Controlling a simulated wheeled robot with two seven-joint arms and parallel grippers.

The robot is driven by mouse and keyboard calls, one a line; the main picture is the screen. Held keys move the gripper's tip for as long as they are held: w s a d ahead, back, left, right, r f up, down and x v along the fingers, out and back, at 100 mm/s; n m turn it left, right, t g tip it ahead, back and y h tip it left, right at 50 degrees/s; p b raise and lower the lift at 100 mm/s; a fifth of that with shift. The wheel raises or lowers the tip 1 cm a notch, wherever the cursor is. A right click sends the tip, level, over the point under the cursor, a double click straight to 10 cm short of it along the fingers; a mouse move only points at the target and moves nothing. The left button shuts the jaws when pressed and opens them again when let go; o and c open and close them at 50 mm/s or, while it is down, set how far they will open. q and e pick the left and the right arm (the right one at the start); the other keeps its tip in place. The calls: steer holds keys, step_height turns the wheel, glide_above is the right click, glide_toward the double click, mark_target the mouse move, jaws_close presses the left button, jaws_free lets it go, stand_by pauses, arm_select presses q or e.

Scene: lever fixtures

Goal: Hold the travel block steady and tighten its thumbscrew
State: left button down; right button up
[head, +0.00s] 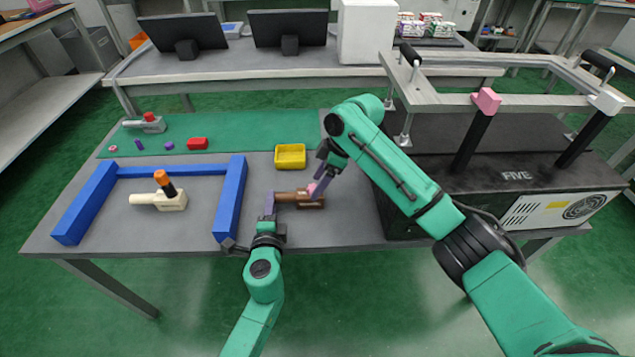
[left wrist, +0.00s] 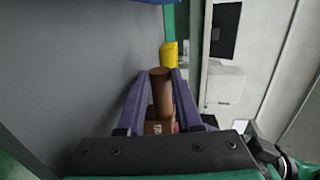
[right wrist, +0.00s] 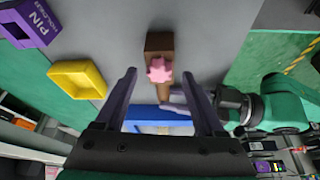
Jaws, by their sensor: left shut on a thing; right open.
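The brown travel block (head: 311,204) lies on the grey table near its front edge, with a round brown handle reaching left. A pink star-shaped thumbscrew (right wrist: 159,70) sits on top of the block, which also shows in the right wrist view (right wrist: 158,44). My left gripper (head: 270,204) is shut on the handle (left wrist: 160,92), with a purple finger on each side. My right gripper (right wrist: 158,72) is open, its fingers apart on both sides of the thumbscrew in the picture. I cannot tell whether they reach its height. In the head view the right fingers partly hide the thumbscrew.
A yellow tray (head: 290,156) stands just behind the block. A blue frame (head: 231,198) around a cream fixture (head: 160,200) with an orange-tipped lever is to the left. A red block (head: 197,144) lies on the green mat. A black machine (head: 470,185) stands close on the right.

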steer(key=shift+a+f, duration=0.15)
steer(key=shift+f, duration=0.3)
jaws_close()
steer(key=shift+m, duration=0.3)
steer(key=m+t, duration=0.1)
steer(key=m, duration=0.1)
steer(key=m+t, duration=0.1)
steer(key=m, duration=0.1)
steer(key=shift+s+a+h, duration=0.1)
steer(key=shift+s+h, duration=0.1)
steer(key=shift+h, duration=0.1)
steer(key=m, duration=0.3)
steer(key=m+t+h, duration=0.1)
steer(key=m, duration=0.1)
steer(key=shift+s+a+m+h, duration=0.2)
steer(key=shift+m+h, duration=0.1)
steer(key=shift+m, duration=0.1)
steer(key=m+h, duration=0.1)
steer(key=m, duration=0.1)
steer(key=m+t, duration=0.1)
steer(key=m, duration=0.1)
steer(key=shift+a+m+h, duration=0.2)
steer(key=shift+m+h, duration=0.1)
steer(key=shift+h, duration=0.1)
steer(key=m+h, duration=0.1)
steer(key=m, duration=0.3)
steer(key=shift+a+m+h, duration=0.15)
steer(key=shift+m+h, duration=0.25)
